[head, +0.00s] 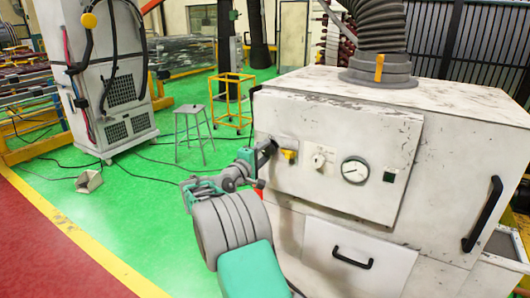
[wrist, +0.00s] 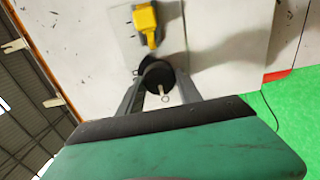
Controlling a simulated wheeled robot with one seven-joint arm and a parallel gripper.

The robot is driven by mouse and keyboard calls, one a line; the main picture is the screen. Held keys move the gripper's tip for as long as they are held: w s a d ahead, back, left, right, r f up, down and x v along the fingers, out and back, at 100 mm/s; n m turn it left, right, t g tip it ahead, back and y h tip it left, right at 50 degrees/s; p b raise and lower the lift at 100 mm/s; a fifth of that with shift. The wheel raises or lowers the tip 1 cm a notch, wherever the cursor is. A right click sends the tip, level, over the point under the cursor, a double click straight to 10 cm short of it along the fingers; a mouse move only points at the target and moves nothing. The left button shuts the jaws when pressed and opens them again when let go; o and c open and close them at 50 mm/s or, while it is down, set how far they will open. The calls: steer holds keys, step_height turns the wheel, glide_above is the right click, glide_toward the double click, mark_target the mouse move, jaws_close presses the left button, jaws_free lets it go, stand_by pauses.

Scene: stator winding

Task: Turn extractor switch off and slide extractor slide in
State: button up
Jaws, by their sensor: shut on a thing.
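The extractor is a worn white cabinet (head: 425,100) with a sloping front panel. My gripper (head: 268,149) is at the left end of that panel. In the wrist view its two fingers (wrist: 162,82) are shut on a black round knob (wrist: 160,75) with a small pale pin. A yellow handle-like part (head: 289,154) sits just right of the gripper on the panel, apart from it; it also shows in the wrist view (wrist: 146,22). A yellow tab (head: 379,68) stands on the grey collar under the hose. Which part is the slide I cannot tell.
The panel also bears a white dial (head: 318,161), a round gauge (head: 355,171) and a dark green button (head: 390,176). A drawer with a black handle (head: 352,259) is below. A grey stool (head: 195,130) and a yellow frame (head: 232,100) stand behind on open green floor.

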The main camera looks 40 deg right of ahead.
steer(key=o, duration=1.4)
steer(key=shift+c, duration=0.2)
steer(key=shift+a, duration=0.1)
steer(key=shift+a+f, duration=0.1)
steer(key=shift+a, duration=0.2)
steer(key=b+v, duration=0.2)
steer(key=v, duration=0.5)
